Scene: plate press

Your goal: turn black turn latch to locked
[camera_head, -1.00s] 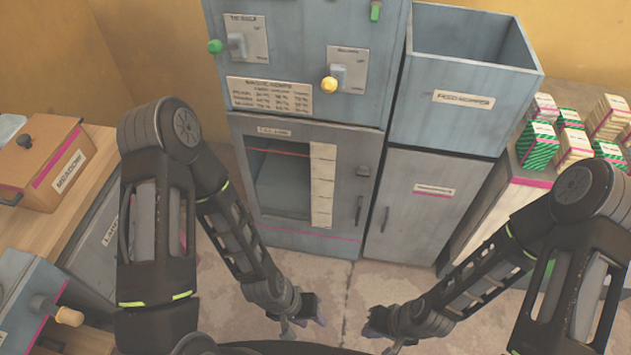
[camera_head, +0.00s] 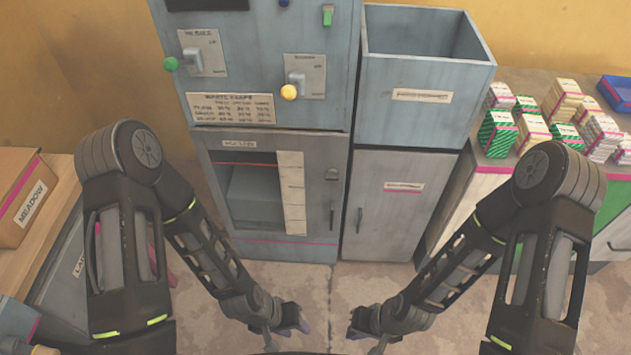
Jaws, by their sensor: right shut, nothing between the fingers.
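The black turn latch (camera_head: 332,174) is a small dark knob on the right edge of the grey press door (camera_head: 217,155), above a dark vertical bar handle (camera_head: 332,216). It is too small to tell which way it is turned. My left gripper (camera_head: 294,328) hangs low in front of the machine, apart from the latch; its fingers are too unclear to tell open from shut. My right gripper (camera_head: 357,330) is low to the right of it, shut and empty, also well apart from the latch.
A grey cabinet (camera_head: 396,205) under an open blue hopper (camera_head: 418,75) adjoins on the right. A table with boxes (camera_head: 562,100) stands further right. The floor (camera_head: 330,285) ahead is clear.

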